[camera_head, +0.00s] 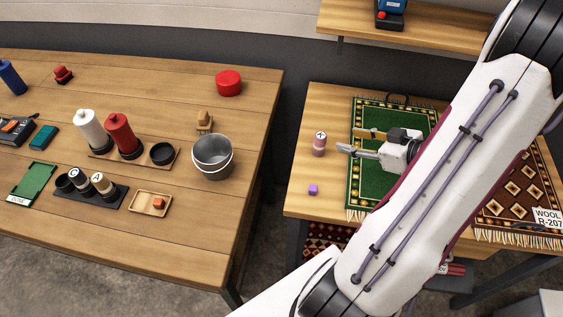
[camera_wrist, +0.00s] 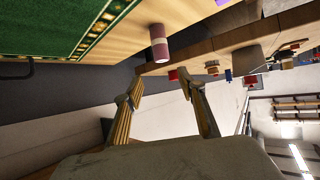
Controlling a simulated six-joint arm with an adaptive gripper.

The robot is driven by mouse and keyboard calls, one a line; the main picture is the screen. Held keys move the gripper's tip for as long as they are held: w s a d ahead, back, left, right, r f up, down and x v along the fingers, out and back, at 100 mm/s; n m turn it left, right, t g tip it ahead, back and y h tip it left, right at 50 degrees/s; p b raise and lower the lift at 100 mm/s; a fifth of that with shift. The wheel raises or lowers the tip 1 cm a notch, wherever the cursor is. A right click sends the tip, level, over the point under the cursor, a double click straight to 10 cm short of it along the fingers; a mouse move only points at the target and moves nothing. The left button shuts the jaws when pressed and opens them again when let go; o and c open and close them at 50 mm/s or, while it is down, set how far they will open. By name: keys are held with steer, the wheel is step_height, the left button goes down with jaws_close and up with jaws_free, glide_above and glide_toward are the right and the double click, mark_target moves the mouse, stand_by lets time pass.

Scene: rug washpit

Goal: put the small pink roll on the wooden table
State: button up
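The small pink roll (camera_head: 319,143) stands upright on the left part of the right-hand wooden table (camera_head: 300,205), with a pale marked top and a lighter band. In the wrist view the roll (camera_wrist: 159,42) shows beyond my fingertips, outside the gap between them. My gripper (camera_head: 348,140) is open and empty, to the right of the roll, its fingers pointing left toward it. Its spread fingers also show in the wrist view (camera_wrist: 161,82). A larger wooden table (camera_head: 190,245) is on the left, across a gap.
A green rug (camera_head: 363,185) lies under my gripper. On the left table stand a metal bucket (camera_head: 212,157), a red round container (camera_head: 228,83), a small tray (camera_head: 138,205) and several bottles. The left table's front right is clear.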

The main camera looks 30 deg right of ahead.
steer(key=w+d+r+g+h, duration=0.25)
steer(key=w+r+h, duration=0.25)
steer(key=w+r, duration=0.25)
steer(key=a+r+m+g+h, duration=0.1)
steer(key=a+r+m+h, duration=0.15)
steer(key=a+r, duration=0.6)
steer(key=s+a+r+g+y, duration=0.1)
steer(key=s+a, duration=0.4)
steer(key=a, duration=0.3)
steer(key=s+a+r+y, duration=0.1)
steer(key=s+a+y, duration=0.1)
steer(key=s+a, duration=0.3)
steer(key=s+a+r+g+y, duration=0.1)
steer(key=s+a, duration=0.4)
steer(key=a, duration=0.7)
steer(key=shift+a+r+g+y, duration=0.25)
steer(key=shift+g+y, duration=0.1)
steer(key=shift+y, duration=0.4)
